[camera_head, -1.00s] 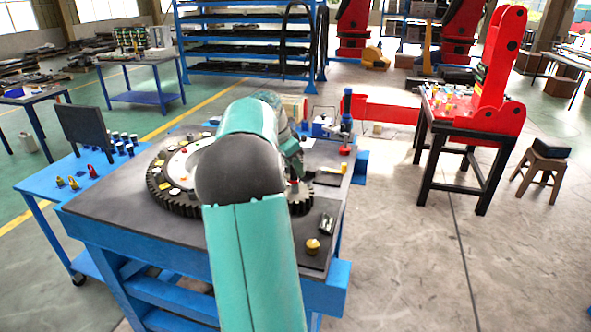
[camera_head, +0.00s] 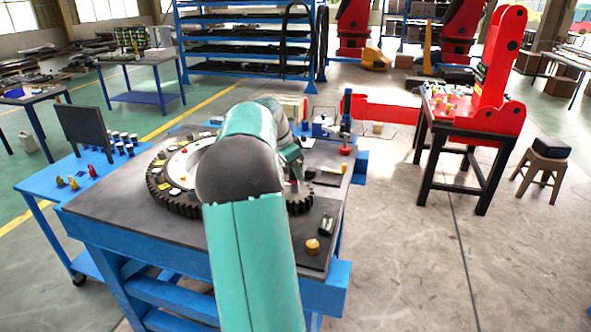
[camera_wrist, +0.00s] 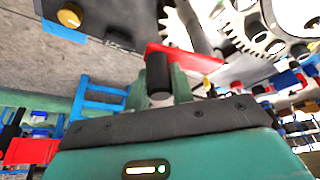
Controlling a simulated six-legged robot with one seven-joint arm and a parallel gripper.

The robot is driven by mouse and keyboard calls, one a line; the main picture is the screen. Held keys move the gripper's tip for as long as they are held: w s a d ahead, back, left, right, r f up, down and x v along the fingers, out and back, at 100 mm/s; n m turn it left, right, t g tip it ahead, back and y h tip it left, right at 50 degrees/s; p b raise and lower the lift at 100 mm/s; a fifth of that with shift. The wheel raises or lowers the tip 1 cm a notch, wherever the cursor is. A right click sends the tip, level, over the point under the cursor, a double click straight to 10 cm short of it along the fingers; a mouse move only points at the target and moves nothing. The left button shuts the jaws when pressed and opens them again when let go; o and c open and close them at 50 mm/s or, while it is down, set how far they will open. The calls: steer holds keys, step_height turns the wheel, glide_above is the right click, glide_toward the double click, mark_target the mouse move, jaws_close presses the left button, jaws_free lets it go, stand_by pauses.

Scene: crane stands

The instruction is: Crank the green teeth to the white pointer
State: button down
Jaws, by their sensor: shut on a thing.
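My gripper (camera_wrist: 162,88) is shut on the dark cylindrical crank handle (camera_wrist: 158,74), with a green finger on either side. The red crank arm (camera_wrist: 183,53) runs behind the handle in the wrist view. In the head view, my gripper (camera_head: 293,165) is over the right side of the bench, partly hidden by my arm. A large dark toothed gear (camera_head: 160,196) lies flat on the bench with a pale ring on it. A smaller dark gear (camera_head: 301,204) shows to its right. My arm covers much of both gears. I cannot make out the green teeth or the white pointer.
The bench (camera_head: 130,222) has a grey top and blue frame. A blue cart (camera_head: 60,184) stands left. A red crane stand (camera_head: 490,85) is right, with open floor between.

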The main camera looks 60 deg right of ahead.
steer(key=w+m, duration=0.1)
steer(key=w+a+m, duration=0.1)
steer(key=w+m, duration=0.1)
steer(key=shift+w+g+y, duration=0.15)
steer(key=shift+g+y, duration=0.25)
steer(key=shift+d, duration=0.1)
steer(key=c, duration=1.2)
jaws_free()
steer(key=v, duration=1.3)
steer(key=shift+r, duration=0.35)
steer(key=shift+w, duration=0.1)
